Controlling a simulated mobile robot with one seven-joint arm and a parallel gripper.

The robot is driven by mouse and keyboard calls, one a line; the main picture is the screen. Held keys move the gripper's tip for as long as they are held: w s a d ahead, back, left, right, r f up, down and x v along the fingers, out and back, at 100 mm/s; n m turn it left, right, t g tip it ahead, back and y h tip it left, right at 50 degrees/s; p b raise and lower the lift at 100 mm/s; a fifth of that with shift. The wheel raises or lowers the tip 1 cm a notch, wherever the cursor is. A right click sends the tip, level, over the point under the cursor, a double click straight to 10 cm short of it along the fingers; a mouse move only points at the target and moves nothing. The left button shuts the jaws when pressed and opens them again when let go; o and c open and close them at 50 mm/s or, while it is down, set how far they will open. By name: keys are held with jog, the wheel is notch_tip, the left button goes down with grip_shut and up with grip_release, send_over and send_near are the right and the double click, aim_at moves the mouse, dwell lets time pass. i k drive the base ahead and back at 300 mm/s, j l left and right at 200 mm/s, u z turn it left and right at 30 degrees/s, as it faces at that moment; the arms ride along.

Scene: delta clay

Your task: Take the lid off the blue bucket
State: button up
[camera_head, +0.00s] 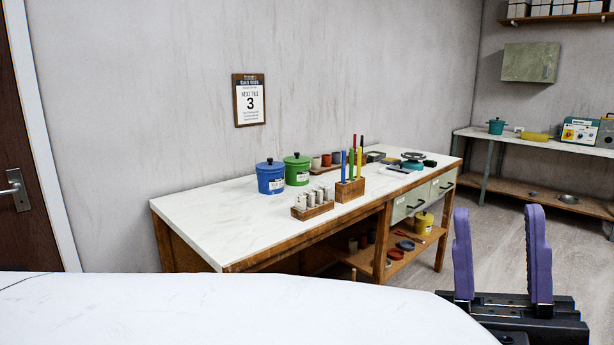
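The blue bucket (270,180) stands upright on the white-topped workbench, near its back edge by the wall. Its blue lid (269,164) sits on top, with a small dark knob. A white label is on the bucket's front. My gripper (499,232) is at the lower right of the view, with two purple fingers pointing up and spread wide apart. Nothing is between the fingers. It is far from the bucket, nearer to the camera.
A green lidded bucket (297,169) stands close on the blue one's right. A wooden rack of pale cylinders (312,204) and a block with coloured sticks (350,188) stand to the right. The workbench top (205,214) is clear on the left. A white surface (220,310) fills the foreground.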

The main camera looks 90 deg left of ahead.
aim_at(270, 164)
jog(key=u, duration=2.85)
jog(key=i+j+z, duration=0.1)
jog(key=z, duration=0.55)
jog(key=j+z, duration=0.3)
jog(key=j, duration=0.2)
jog(key=j+z, duration=0.3)
jog(key=j, duration=0.25)
jog(key=j+z, duration=0.25)
jog(key=j, duration=1.45)
jog(key=k+j, duration=0.15)
jog(key=j, duration=1.15)
